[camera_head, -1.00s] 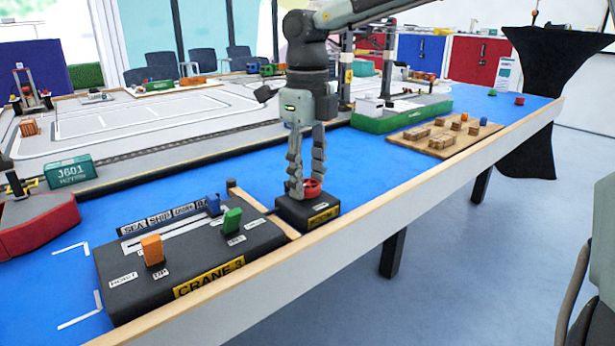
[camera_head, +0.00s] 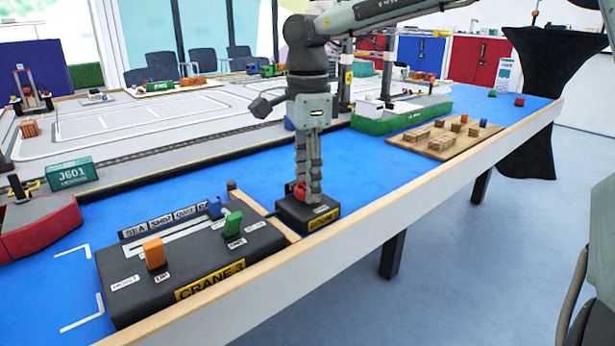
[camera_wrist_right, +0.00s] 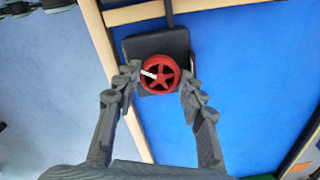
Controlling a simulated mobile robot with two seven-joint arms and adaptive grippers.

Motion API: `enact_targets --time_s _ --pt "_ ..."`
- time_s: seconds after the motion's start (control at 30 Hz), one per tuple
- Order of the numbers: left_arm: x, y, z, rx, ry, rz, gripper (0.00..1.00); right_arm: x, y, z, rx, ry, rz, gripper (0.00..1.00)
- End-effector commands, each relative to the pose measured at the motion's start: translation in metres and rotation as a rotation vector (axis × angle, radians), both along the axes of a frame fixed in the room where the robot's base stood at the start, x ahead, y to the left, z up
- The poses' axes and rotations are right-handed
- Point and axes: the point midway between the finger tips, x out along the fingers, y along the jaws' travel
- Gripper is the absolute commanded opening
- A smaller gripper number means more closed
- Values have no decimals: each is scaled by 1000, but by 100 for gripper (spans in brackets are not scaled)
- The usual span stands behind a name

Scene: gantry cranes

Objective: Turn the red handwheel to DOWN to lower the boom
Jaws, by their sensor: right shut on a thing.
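The red handwheel (camera_head: 299,191) sits on a small black box (camera_head: 318,214) with a yellow label reading BOOM on its front. In the right wrist view the wheel (camera_wrist_right: 160,74) shows whole, with spokes and a white mark pointing to the left. My right gripper (camera_head: 308,194) points straight down over the box, and its fingers hide part of the wheel. In the right wrist view its two fingertips (camera_wrist_right: 161,76) lie on either side of the wheel's rim, shut on it. My left gripper is not in view.
The black CRANE 3 panel (camera_head: 200,282) with orange, green and blue levers stands to the left of the box. The table's wooden front edge (camera_head: 400,186) runs close by. A wooden board with blocks (camera_head: 428,152) lies to the right, with clear blue table between.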

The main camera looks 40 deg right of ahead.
Motion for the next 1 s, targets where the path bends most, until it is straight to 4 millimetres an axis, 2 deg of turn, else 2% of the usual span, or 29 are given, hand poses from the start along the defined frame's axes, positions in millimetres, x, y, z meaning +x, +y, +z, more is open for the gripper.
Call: enact_targets --time_s 0.13,0.5,1.0 --pt "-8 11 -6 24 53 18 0 0 0 1 1 -1 139 11" --pt "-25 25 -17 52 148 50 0 0 0 1 1 -1 433 11" --pt "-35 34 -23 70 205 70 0 0 0 0 0 -1 593 11"
